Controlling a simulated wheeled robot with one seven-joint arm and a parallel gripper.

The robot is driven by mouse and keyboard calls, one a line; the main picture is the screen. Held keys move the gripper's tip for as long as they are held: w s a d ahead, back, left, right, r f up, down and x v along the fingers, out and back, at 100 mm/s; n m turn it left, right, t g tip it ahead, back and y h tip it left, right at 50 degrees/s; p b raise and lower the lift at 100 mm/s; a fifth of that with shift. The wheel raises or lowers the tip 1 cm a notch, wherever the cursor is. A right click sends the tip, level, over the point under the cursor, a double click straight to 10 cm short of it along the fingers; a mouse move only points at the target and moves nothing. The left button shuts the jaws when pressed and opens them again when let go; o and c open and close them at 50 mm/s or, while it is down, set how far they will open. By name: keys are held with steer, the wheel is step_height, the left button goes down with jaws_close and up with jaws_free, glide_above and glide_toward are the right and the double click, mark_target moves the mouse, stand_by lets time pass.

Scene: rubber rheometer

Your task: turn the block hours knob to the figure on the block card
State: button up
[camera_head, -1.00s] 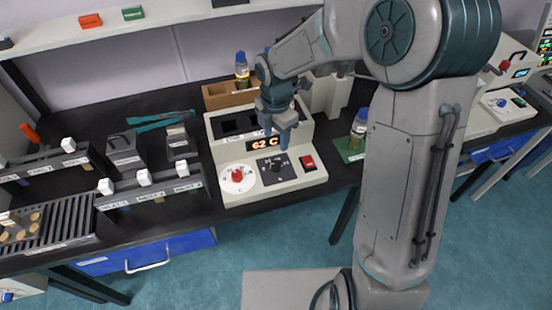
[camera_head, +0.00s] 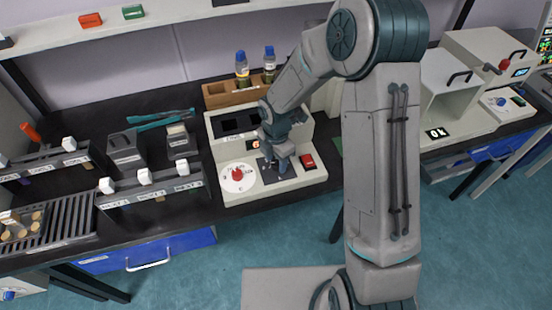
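The white block unit (camera_head: 228,198) stands on the dark bench. On its sloped front are a white dial with a red knob (camera_head: 238,174), a black square panel (camera_head: 266,180), and a red button (camera_head: 307,160). The labels are too small to read, so I cannot tell which control is the hours knob. My gripper (camera_head: 275,163) points down at the black panel and covers the small dark knob there. I cannot tell whether its fingers touch or hold that knob. The lit display (camera_head: 254,144) is mostly hidden by my gripper. I cannot make out a block card.
A wooden holder (camera_head: 217,96) with two blue-capped bottles (camera_head: 242,68) stands behind the unit. Racks with white knobs (camera_head: 144,177) and small dark blocks (camera_head: 124,150) stand to the left. A white machine marked OK (camera_head: 437,133) is at the right.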

steer(key=c, duration=0.7)
